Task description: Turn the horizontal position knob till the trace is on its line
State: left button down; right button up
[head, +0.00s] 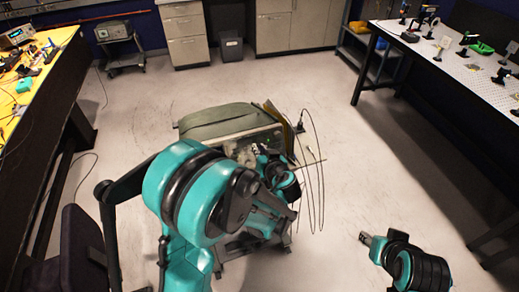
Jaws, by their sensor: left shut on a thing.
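A grey-green oscilloscope (220,118) stands on a cart in the middle of the floor. Part of its front panel (236,147) shows past my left arm, but the screen and the trace cannot be made out. My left gripper (262,162) is at the right part of the panel, shut on what appears to be a small knob; the fingertips and the knob are largely hidden. My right gripper (366,238) is held over bare floor to the right of the cart, apart from everything; its jaw opening is too small to tell.
Dark cables (316,175) hang in loops at the cart's right side. A cluttered yellow-topped bench (62,38) stands left, a perforated white table (452,65) right. Cabinets (290,28) and a grey bin (231,48) line the back. The floor between is open.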

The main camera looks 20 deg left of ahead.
pick_arm(q)
jog(key=shift+m, duration=0.3)
jog(key=m+b, duration=0.1)
jog(key=m, duration=0.3)
jog(key=m+b, duration=0.1)
jog(key=m, duration=0.3)
jog(key=shift+m, duration=0.4)
jog(key=m, duration=0.6)
jog(key=shift+g+h, duration=0.3)
jog(key=shift+b, duration=0.3)
jog(key=c, duration=1.8)
grip_release()
jog(key=shift+d, duration=0.1)
jog(key=shift+c, duration=0.2)
